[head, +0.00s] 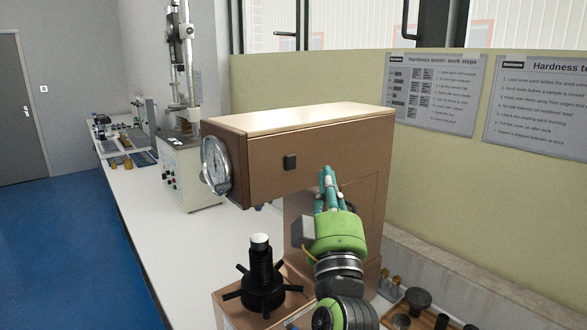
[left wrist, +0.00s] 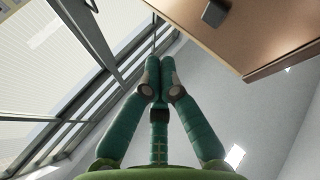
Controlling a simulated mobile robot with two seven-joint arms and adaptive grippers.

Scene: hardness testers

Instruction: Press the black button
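The black button (head: 290,162) is a small dark square on the brown side face of the hardness tester (head: 350,150), right of its dial gauge (head: 216,166). It also shows at the top of the left wrist view (left wrist: 215,12). My left gripper (head: 327,172), green with teal fingers, points up in front of the tester, to the right of the button and slightly lower. Its fingertips (left wrist: 160,65) are together with nothing seen between them. They look apart from the button. My right gripper is in neither view.
Below the tester head stands a black spindle with a spoked handwheel (head: 262,285). A wooden tray (head: 420,312) with dark parts lies at the lower right. Another testing machine (head: 185,165) stands farther left on the white bench (head: 150,210). The space left of the button is clear.

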